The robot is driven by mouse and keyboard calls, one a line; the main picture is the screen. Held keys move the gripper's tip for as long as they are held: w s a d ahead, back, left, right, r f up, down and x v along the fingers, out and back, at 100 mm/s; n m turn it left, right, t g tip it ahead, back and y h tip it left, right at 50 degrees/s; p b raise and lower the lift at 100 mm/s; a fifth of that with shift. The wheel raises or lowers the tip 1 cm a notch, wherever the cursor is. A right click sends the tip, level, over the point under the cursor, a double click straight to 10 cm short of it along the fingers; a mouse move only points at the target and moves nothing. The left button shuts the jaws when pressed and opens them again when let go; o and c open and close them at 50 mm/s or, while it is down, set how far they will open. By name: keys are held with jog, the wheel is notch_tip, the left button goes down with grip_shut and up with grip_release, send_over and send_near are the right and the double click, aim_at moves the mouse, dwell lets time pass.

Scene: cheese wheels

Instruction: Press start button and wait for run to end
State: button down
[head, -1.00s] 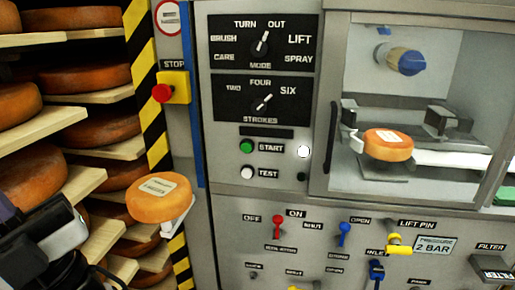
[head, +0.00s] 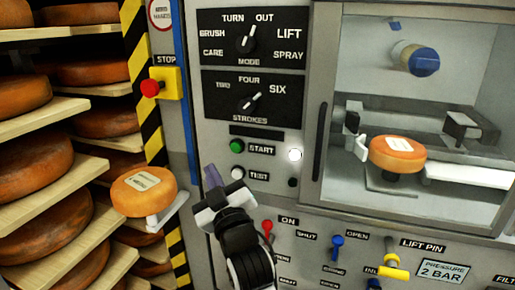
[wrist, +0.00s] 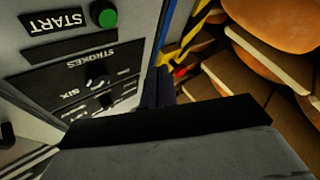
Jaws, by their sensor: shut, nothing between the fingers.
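The green START button (head: 237,147) is on the grey control panel, beside its START label. It also shows in the wrist view (wrist: 104,14) near the top, next to the START label. My gripper (head: 212,178) is shut and empty, below and a little left of the button, apart from it in the picture; the gap in depth is hard to tell. A white lamp (head: 295,155) right of START is lit. Behind the window, a cheese wheel (head: 397,155) with a pale label sits on a support in the machine chamber.
A red stop button (head: 150,88) on a yellow box is at the left. A white TEST button (head: 238,173) lies below START. A labelled cheese (head: 143,192) rests on a bracket beside shelves of wheels. Red (head: 267,227) and blue (head: 337,243) levers stick out below.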

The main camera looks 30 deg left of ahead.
aim_at(236, 147)
jog(key=shift+w+d+f, duration=0.1)
jog(key=shift+w+f, duration=0.1)
jog(key=shift+w, duration=0.05)
jog(key=shift+w+a+b, duration=0.15)
jog(key=shift+w+a, duration=0.2)
jog(key=shift+w, duration=1.05)
jog(key=shift+w+a+b, duration=0.1)
jog(key=shift+w+a, duration=0.2)
jog(key=shift+w, duration=1.15)
jog(key=shift+w+a+b, duration=0.15)
jog(key=shift+w+a, duration=0.2)
jog(key=shift+w, duration=1.05)
jog(key=shift+w, duration=0.1)
jog(key=shift+w+a, duration=0.1)
jog(key=shift+w, duration=0.2)
